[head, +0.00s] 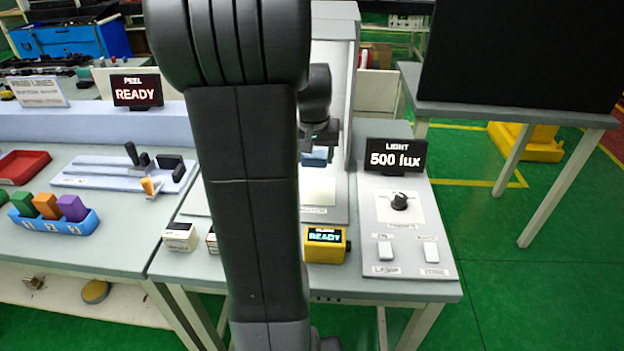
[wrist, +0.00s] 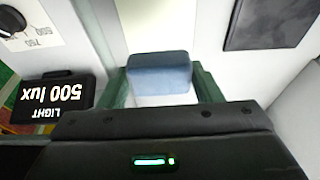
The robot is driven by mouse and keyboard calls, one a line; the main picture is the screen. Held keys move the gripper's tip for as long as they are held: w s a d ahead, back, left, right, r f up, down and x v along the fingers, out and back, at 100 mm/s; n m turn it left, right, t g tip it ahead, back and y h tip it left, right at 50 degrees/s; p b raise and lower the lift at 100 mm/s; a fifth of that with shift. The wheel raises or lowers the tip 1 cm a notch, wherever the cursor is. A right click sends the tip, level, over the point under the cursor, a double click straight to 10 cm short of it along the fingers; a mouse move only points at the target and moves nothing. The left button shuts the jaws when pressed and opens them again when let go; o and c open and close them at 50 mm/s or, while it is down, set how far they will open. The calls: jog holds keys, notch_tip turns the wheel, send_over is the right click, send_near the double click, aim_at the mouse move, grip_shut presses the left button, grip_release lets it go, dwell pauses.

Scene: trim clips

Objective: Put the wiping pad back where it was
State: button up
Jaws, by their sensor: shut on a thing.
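The wiping pad is a small blue block. In the wrist view the pad (wrist: 160,74) sits between the green fingers of my gripper (wrist: 160,86), which is shut on it. In the head view the pad (head: 315,158) shows beside my arm, below my gripper (head: 319,142), inside the light booth. A pale panel (head: 317,190) lies below it in the head view. Whether the pad touches any surface I cannot tell. My arm hides much of the booth's left side.
The light control panel (head: 391,240) with a knob, switches and a "500 lux" display (head: 396,157) stands right of the booth. A yellow device (head: 325,246) marked READY and a small white box (head: 180,237) stand at the bench front. A blue block holder (head: 55,222) is at left.

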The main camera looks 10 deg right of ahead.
aim_at(314, 189)
notch_tip(314, 189, down, 8)
jog(key=shift+s+f, duration=0.1)
jog(key=shift+f, duration=0.15)
jog(key=o, duration=0.9)
jog(key=shift+f, duration=0.1)
jog(key=v, duration=1.2)
